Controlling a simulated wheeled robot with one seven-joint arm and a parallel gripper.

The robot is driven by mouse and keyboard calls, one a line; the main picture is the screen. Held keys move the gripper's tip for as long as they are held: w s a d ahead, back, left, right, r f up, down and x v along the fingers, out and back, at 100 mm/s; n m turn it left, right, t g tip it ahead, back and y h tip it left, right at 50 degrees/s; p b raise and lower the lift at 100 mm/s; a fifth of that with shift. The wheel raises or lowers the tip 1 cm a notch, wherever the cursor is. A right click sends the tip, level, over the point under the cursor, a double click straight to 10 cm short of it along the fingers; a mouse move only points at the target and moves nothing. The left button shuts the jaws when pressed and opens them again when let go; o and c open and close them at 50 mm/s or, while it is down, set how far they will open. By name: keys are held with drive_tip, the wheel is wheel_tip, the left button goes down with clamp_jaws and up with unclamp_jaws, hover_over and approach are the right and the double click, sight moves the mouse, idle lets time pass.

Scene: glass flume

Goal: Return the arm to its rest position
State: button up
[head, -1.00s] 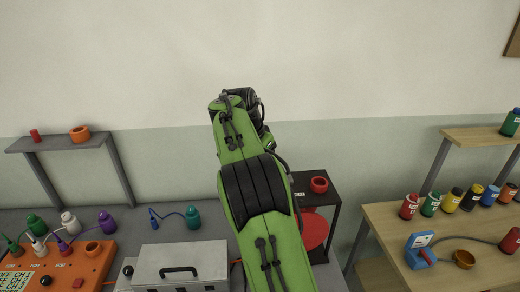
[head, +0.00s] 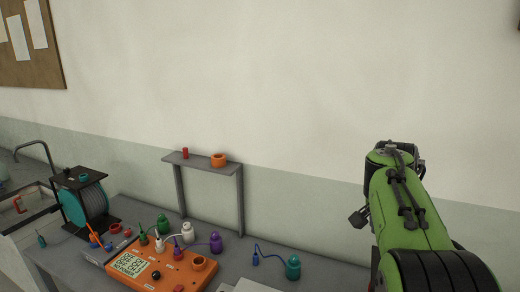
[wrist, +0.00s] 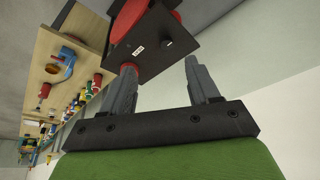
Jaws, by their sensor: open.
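My green arm (head: 405,205) rises at the right of the head view, bent at its upper joint. My gripper (wrist: 162,82) shows in the wrist view with its two grey fingers apart and nothing between them. Beyond the fingers is a dark stand (wrist: 155,48) with red round parts; I cannot tell the distance. In the head view the fingers are mostly hidden behind the arm, and only a small dark part shows at its left side.
A grey bench holds an orange meter box (head: 160,268), several coloured bottles, and a small grey shelf (head: 197,163) with an orange ring (head: 218,160). A cable reel (head: 85,195) stands at the left. A wooden shelf (wrist: 70,50) with bottles shows in the wrist view. The wall area above is clear.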

drive_tip(key=s+a+f+n+t+y, duration=0.1)
drive_tip(key=s+a+f+n, duration=0.2)
drive_tip(key=s, duration=0.5)
drive_tip(key=s+a+f+n+t+y+b, duration=0.1)
drive_tip(key=s+a+f+n, duration=0.1)
drive_tip(key=s+a+n, duration=0.3)
drive_tip(key=s+a+f+n+t+y+b, duration=0.1)
drive_tip(key=s+a+f+n, duration=0.2)
drive_tip(key=s+a, duration=0.5)
drive_tip(key=s+n, duration=0.1)
drive_tip(key=s, duration=0.3)
drive_tip(key=shift+s+f, duration=0.2)
drive_tip(key=shift+f, duration=0.1)
